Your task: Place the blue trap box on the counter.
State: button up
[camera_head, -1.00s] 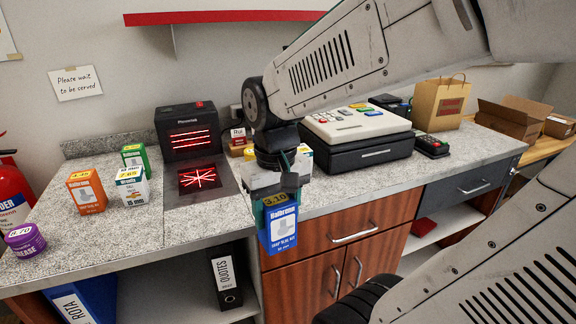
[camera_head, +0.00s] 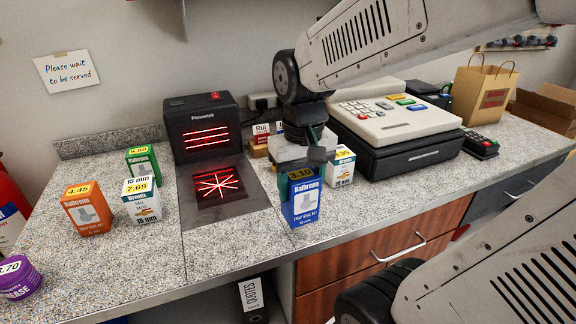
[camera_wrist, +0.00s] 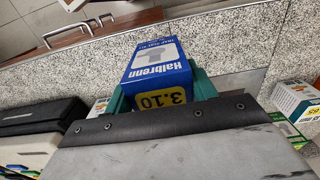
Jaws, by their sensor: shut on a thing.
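The blue trap box (camera_head: 304,205), with a yellow 3.10 label, is upright in my gripper (camera_head: 303,172). The gripper is shut on its upper part from above. In the head view the box shows over the front part of the grey speckled counter (camera_head: 255,243), right of the scanner plate. I cannot tell whether its bottom touches the counter. In the wrist view the box (camera_wrist: 158,65) sits between the green fingers, with the counter surface behind it and the drawer front at upper left.
An orange box (camera_head: 87,212), a white box (camera_head: 142,203), a green box (camera_head: 143,165) and a purple tin (camera_head: 18,279) stand at left. A scanner (camera_head: 203,130) is behind. Another small box (camera_head: 340,167) and the cash register (camera_head: 400,125) are close at right.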

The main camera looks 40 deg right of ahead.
jog(key=shift+w+d+f, duration=0.8)
jog(key=shift+w+d, duration=0.65)
jog(key=shift+w, duration=0.5)
jog(key=shift+w+d+f, duration=0.8)
jog(key=shift+w+d, duration=0.7)
jog(key=shift+w, duration=0.5)
jog(key=shift+w+d+f, duration=0.8)
jog(key=shift+w+d, duration=0.65)
jog(key=shift+w, duration=0.5)
jog(key=shift+f, duration=0.15)
jog(key=o, duration=1.1)
